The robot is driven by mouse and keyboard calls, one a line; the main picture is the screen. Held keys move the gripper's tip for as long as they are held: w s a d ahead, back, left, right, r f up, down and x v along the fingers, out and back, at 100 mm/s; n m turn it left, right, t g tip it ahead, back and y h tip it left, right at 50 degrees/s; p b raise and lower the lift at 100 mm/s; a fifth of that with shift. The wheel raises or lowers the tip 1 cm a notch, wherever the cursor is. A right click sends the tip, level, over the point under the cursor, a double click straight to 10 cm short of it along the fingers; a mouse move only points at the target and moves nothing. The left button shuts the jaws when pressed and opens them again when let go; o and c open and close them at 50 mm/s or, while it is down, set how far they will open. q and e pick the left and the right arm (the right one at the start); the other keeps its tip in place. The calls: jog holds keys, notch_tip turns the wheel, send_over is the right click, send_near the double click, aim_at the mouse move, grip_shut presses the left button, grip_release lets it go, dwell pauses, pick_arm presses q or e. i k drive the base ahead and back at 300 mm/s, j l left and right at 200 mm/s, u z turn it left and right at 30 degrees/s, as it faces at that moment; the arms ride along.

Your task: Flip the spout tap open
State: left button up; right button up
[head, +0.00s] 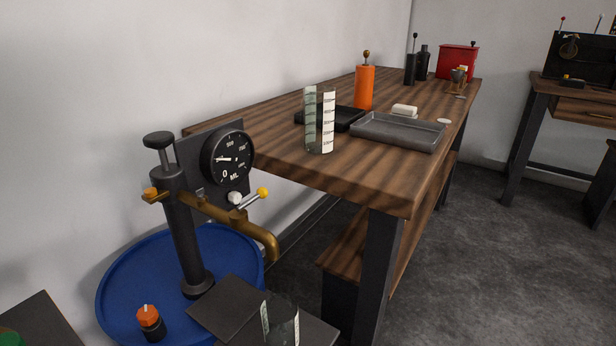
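The brass spout (262,238) comes out of the dark pump column (184,235) on the blue drum (112,300) and curves down to the right. Its tap lever (250,200) is a short metal rod with a yellow ball end, tilted up to the right above the spout. A white knob (234,198) sits beside the lever. I cannot tell from this view whether the tap is open. A clear vessel with pale strips (281,325) stands below the spout, cut off by the bottom edge. Neither of my grippers is in view.
A round black gauge (227,158) sits just behind the spout. The wooden workbench (340,178) stands to the right, with a clear measuring cylinder (320,120), a grey tray (398,132) and an orange bottle (364,88). An orange-capped black container (150,320) is on the drum. Grey floor is clear at right.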

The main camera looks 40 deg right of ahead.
aim_at(262, 192)
jog(key=k+l, duration=0.1)
jog(key=l, duration=0.65)
jog(key=k+l+u, duration=0.1)
jog(key=l, duration=0.25)
jog(key=k+l, duration=0.15)
jog(key=l, duration=0.2)
